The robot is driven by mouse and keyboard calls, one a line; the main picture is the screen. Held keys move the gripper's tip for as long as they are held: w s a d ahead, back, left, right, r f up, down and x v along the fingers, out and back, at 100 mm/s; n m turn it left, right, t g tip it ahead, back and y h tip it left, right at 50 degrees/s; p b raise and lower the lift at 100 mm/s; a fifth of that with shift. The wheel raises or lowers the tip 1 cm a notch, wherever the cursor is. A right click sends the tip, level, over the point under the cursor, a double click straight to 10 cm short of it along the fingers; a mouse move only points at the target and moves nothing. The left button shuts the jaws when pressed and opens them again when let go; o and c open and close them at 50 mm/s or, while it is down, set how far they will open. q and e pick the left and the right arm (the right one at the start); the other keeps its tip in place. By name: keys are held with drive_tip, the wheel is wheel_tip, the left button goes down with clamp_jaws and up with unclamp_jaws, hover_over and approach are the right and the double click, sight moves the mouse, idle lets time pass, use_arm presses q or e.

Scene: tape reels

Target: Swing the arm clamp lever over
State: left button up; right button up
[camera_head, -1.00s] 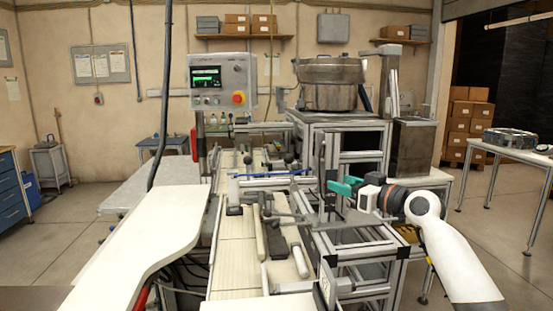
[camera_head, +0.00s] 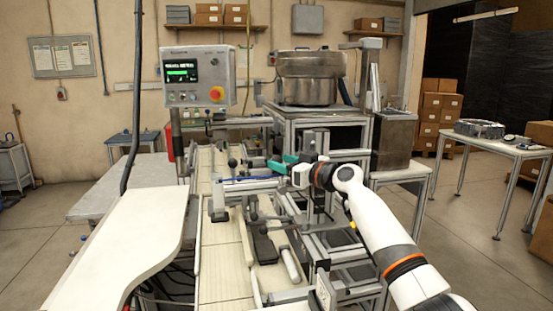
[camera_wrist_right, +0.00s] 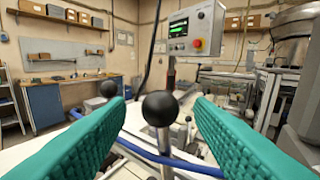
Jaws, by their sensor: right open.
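A clamp lever with a round black ball knob (camera_wrist_right: 159,108) on a grey metal stem stands in the middle of the right wrist view. My right gripper (camera_head: 279,164) is open, with its two teal fingers on either side of this knob in that view. No contact shows, and the knob's depth between the fingertips is hard to judge. In the head view, black ball knobs (camera_head: 248,161) stand just left of the fingertips; which one is the lever's I cannot tell. My left gripper is out of view.
A control panel (camera_head: 198,77) with a green screen and red button stands behind, on a post. A pale conveyor bed (camera_head: 221,254) runs below. Aluminium frames and a large metal bowl (camera_head: 308,78) stand close to the right arm. A white worktop (camera_head: 130,245) lies at left.

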drive_tip(key=shift+p+x, duration=0.3)
drive_tip(key=shift+x, duration=1.1)
clamp_jaws()
